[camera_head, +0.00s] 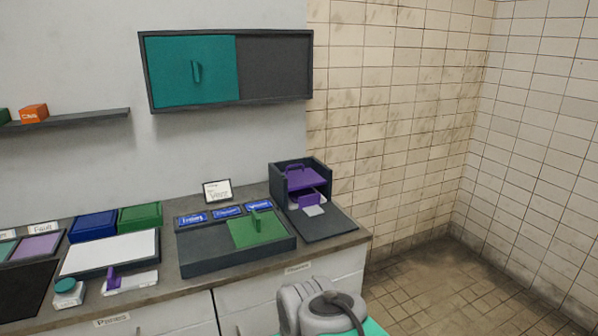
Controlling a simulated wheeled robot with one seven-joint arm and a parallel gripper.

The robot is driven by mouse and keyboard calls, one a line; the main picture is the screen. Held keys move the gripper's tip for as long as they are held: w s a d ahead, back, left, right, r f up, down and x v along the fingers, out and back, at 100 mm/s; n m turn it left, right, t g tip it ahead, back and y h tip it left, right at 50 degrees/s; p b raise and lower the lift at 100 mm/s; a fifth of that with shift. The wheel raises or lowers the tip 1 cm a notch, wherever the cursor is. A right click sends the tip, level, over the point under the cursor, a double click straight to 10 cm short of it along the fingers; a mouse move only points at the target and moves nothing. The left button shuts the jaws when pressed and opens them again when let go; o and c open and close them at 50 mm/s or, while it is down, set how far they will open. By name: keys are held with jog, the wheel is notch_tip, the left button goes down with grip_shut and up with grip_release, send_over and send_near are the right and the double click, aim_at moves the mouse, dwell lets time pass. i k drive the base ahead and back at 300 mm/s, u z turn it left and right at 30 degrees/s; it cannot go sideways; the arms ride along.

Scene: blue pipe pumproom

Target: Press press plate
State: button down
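A dark open-fronted box (318,178) stands at the right end of the counter. A purple plate (304,181) with a small handle on top lies across its inside, and looks like the press plate. Below it are a purple block (308,200) and a pale grey piece (314,211) at the front. A dark flat panel (330,226) extends from the box toward me. What lies deeper under the purple plate is hidden. A grey rounded part of my arm shows at the bottom, well below the box. My gripper's fingers are not in view.
A dark tray with a green sliding lid (257,231) stands left of the box, with blue labels behind it. A white board (110,254), blue bin (93,226) and green bin (140,216) are further left. A wall cabinet (275,68) hangs above. The floor at right is clear.

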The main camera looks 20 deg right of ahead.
aim_at(304, 178)
jog(key=k, duration=0.2)
jog(key=z, duration=0.4)
jog(key=i, duration=1.35)
jog(key=u, duration=1)
